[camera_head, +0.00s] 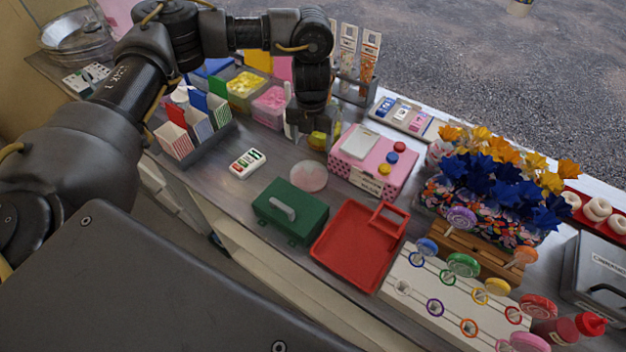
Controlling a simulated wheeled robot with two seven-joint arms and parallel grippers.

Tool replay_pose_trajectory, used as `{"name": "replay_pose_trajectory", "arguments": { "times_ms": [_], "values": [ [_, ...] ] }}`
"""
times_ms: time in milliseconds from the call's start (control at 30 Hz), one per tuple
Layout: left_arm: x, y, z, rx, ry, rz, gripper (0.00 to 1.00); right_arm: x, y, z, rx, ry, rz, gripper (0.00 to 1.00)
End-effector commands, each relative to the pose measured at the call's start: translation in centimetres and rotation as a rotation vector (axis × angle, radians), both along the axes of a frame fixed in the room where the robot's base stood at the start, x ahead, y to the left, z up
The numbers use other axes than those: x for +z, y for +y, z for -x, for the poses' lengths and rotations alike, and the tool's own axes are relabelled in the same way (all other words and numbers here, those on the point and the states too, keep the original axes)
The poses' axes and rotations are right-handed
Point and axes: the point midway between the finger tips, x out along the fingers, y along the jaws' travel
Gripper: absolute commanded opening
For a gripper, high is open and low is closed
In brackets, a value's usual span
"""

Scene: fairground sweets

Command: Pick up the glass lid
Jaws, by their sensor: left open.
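A round, clear, pinkish-white disc (308,176), which looks like the glass lid, lies flat on the grey counter between the green box and the pink box. My left gripper (309,136) hangs down from above, behind the disc and apart from it, with its fingers open. A small jar with yellow contents (319,140) is close to the fingertips, partly hidden by them. I cannot tell whether the fingers touch the jar. My right gripper is not in view.
A green toolbox (290,212) and a red tray (361,246) are in front of the disc. A pink dotted box (374,162) with buttons is to its right. A small white device (247,163) is at left, with striped paper bags (176,140) beyond. Bare counter lies around the disc.

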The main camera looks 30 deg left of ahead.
Motion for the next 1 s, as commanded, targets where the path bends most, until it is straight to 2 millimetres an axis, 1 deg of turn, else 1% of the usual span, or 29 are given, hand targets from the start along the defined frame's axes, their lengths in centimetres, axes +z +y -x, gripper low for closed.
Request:
{"name": "replay_pose_trajectory", "arguments": {
  "times_ms": [33, 267, 367, 500, 600, 700, 867, 1000],
  "values": [
    [-0.7, 0.1, 0.0, 0.001, 0.0, -0.002, 0.7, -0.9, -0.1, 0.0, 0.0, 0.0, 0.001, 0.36],
    [-1.0, 0.4, 0.1, 0.005, 0.002, -0.004, 0.7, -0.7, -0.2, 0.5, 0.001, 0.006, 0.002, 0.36],
    [-2.3, 0.3, 0.1, 0.005, 0.004, -0.002, 0.7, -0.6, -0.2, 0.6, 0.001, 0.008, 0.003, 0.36],
    [-4.6, 0.3, 0.1, 0.005, 0.005, -0.001, 0.7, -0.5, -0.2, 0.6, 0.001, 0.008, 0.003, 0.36],
    [-5.7, 0.3, 0.1, 0.005, 0.003, -0.002, 0.7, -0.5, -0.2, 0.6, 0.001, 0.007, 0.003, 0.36],
    [-6.2, 0.3, 0.0, 0.003, 0.0, -0.003, 0.7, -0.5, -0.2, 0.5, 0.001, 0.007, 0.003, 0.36],
    [-6.5, 0.2, 0.0, 0.001, 0.001, -0.003, 0.7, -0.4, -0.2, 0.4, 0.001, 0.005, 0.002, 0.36],
    [-8.0, 0.4, 0.2, 0.004, 0.005, -0.001, 0.7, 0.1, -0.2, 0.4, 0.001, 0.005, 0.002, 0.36]
  ]
}}
